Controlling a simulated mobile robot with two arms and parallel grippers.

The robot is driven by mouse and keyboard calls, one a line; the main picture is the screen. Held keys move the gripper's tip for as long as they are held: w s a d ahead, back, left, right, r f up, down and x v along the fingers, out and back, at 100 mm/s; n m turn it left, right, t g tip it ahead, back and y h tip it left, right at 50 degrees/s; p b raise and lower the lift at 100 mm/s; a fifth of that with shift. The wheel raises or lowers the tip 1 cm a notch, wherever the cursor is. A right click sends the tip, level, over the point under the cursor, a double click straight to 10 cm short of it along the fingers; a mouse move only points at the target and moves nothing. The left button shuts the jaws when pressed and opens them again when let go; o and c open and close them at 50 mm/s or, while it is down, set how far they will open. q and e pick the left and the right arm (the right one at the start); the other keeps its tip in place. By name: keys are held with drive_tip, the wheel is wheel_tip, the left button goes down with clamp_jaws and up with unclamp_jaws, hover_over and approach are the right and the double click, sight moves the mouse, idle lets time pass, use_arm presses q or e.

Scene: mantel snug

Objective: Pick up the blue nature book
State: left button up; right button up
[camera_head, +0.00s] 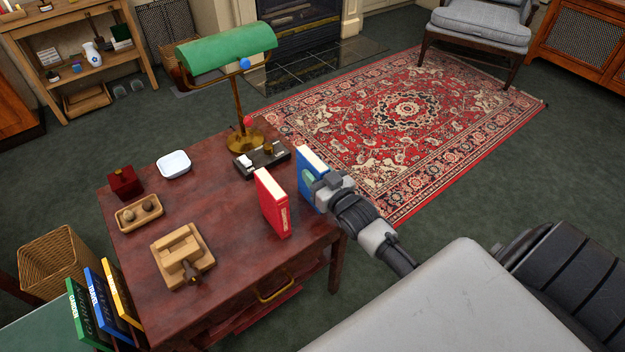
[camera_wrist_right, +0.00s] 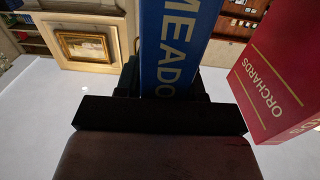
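The blue book (camera_head: 310,168) stands upright near the right edge of the dark red desk (camera_head: 215,225). Its lettering "MEADO…" shows in the right wrist view (camera_wrist_right: 175,45), with the rest cut off. My right gripper (camera_head: 322,186) is at the book's near lower side. In the wrist view, its dark fingers border the book closely on both sides and look shut on it. The gripper hides part of the book, and I cannot tell whether the book's base touches the desk. My left gripper is not in view.
A red book (camera_head: 272,203) stands just left of the blue one; its spine in the wrist view (camera_wrist_right: 275,85) reads "ORCHARDS". A green lamp (camera_head: 228,50), a white dish (camera_head: 174,164) and a wooden puzzle (camera_head: 182,253) occupy the desk. Patterned rug (camera_head: 410,110) lies beyond.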

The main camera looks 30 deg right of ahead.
clamp_jaws()
drive_tip(key=shift+r, duration=0.1)
